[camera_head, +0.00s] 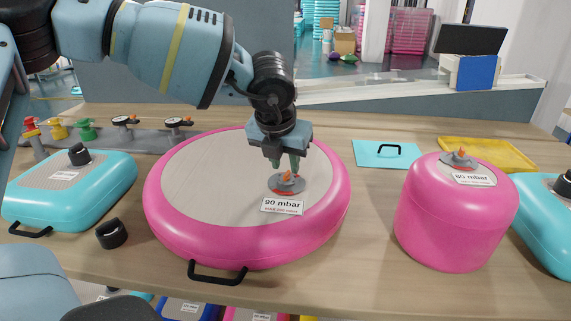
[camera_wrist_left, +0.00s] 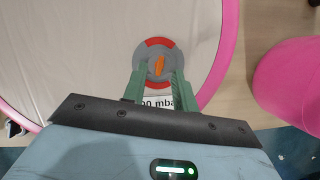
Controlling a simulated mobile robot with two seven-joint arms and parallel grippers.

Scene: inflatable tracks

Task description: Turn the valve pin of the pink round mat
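The pink round mat (camera_head: 172,215) lies on the wooden table, with a grey-beige top and a label reading 90 mbar. Its valve (camera_head: 288,184) is a grey disc with red marks and an orange pin (camera_head: 287,177), near the mat's right front. The valve (camera_wrist_left: 157,76) and orange pin (camera_wrist_left: 158,65) also show in the left wrist view. My left gripper (camera_head: 285,166) points down just above the valve. Its green fingers (camera_wrist_left: 157,90) are apart, with nothing seen between them but the valve below. Whether they touch the pin I cannot tell. My right gripper is not in view.
A pink cylinder (camera_head: 450,225) stands to the right, with a turquoise mat (camera_head: 75,190) at left. A loose black cap (camera_head: 111,233) lies left of the round mat. A turquoise plate (camera_head: 387,153) and yellow tray (camera_head: 487,152) lie behind. Gauges (camera_head: 125,121) stand back left.

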